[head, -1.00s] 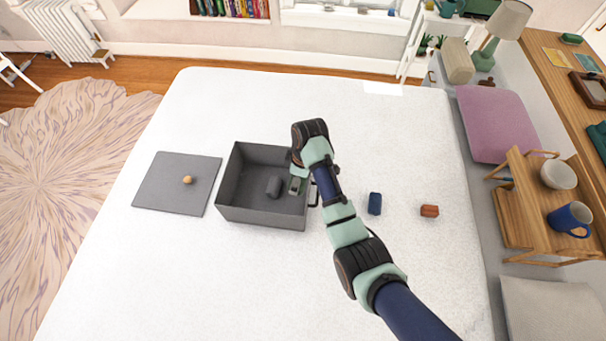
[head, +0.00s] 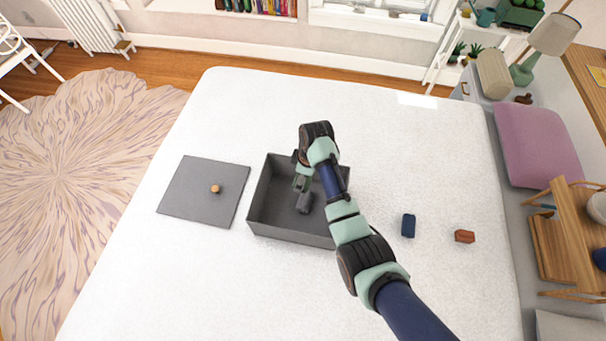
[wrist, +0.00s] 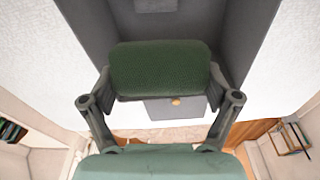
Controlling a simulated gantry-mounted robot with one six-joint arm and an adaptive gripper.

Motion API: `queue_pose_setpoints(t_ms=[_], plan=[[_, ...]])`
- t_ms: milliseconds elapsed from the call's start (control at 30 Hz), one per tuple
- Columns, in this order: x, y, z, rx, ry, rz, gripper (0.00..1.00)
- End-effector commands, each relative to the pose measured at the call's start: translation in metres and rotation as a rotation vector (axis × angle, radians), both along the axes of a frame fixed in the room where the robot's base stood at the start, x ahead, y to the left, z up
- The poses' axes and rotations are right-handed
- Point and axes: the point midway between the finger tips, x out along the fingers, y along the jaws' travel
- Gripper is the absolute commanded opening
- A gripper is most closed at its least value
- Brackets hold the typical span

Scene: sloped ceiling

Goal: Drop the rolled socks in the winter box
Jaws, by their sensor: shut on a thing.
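My gripper (head: 302,185) is over the open dark grey box (head: 258,217) on the white bed, toward its middle. It is shut on a dark green rolled sock (wrist: 160,68), which sits between the two fingers in the wrist view. The box (wrist: 92,28) shows behind the roll there. A grey roll (head: 304,204) lies inside the box, just below my gripper in the head view. A blue roll (head: 408,226) and a rust-red roll (head: 465,236) lie on the bed to the right. My arm hides the box's right side. I see no readable label on the box.
The grey lid (head: 190,205) with a round wooden knob (head: 215,189) lies flat left of the box. A purple cushion (head: 525,145) and a wooden tray table (head: 555,235) are at the right.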

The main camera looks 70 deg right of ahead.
Motion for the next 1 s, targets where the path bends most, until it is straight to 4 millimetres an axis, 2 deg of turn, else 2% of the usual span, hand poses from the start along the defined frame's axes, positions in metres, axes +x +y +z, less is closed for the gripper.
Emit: queue_pose_setpoints(t_ms=[33, 100, 400, 433, 500, 833, 1000], plan=[[0.000, 0.000, -0.014, 0.000, 0.000, 0.000, 0.56], [0.000, 0.000, -0.019, 0.000, 0.000, 0.000, 0.56], [0.000, 0.000, -0.019, 0.000, 0.000, 0.000, 0.56], [0.000, 0.000, -0.019, 0.000, 0.000, 0.000, 0.92], [0.000, 0.000, -0.019, 0.000, 0.000, 0.000, 1.00], [0.000, 0.000, -0.017, -0.001, -0.001, 0.000, 1.00], [-0.004, -0.001, 0.008, -0.004, -0.003, -0.001, 1.00]])
